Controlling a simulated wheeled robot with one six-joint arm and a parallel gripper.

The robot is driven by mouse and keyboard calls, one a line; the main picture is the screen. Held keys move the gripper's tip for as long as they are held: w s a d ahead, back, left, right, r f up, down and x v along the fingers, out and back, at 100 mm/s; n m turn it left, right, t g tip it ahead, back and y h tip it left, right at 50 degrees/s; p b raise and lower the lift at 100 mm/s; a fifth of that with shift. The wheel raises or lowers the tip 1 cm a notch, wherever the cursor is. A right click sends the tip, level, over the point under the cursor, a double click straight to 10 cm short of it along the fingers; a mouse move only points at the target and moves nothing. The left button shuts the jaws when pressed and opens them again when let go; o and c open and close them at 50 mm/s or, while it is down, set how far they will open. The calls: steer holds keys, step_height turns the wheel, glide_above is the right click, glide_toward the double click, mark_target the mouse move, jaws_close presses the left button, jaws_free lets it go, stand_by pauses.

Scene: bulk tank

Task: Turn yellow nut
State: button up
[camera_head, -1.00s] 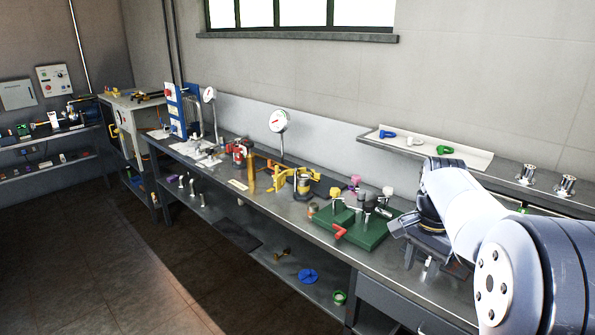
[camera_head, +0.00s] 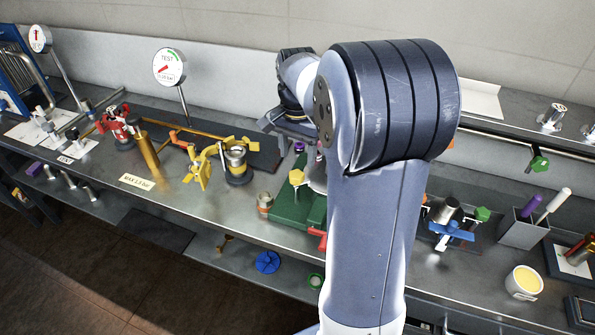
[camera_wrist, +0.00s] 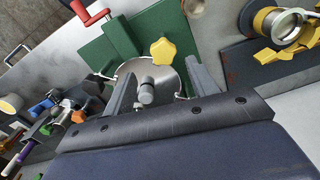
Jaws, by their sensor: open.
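The yellow nut (camera_head: 297,177) is a lobed knob on the green base plate (camera_head: 290,207) on the bench. In the wrist view the yellow nut (camera_wrist: 163,50) shows just beyond my fingertips, centred between them. My gripper (camera_wrist: 160,72) is open and empty, with one finger on each side of the picture's middle. A round metal dish and a grey cylindrical fitting (camera_wrist: 147,92) show between the fingers. In the head view my arm hides the right part of the green plate. I cannot tell the height gap between fingers and nut.
A red handle (camera_head: 317,236) sticks out at the plate's front edge. A copper-coloured cylinder (camera_head: 264,203) stands left of the plate. Yellow clamp parts and a metal cup (camera_head: 236,160) are farther left. A blue-handled valve (camera_head: 452,232) lies to the right. Bench front is fairly clear.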

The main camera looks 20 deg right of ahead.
mark_target(296, 174)
steer(key=f, duration=0.7)
steer(key=shift+w, duration=0.25)
steer(key=shift+c, duration=0.5)
steer(key=shift+r, duration=0.1)
steer(key=c, duration=0.9)
steer(key=shift+o, duration=0.2)
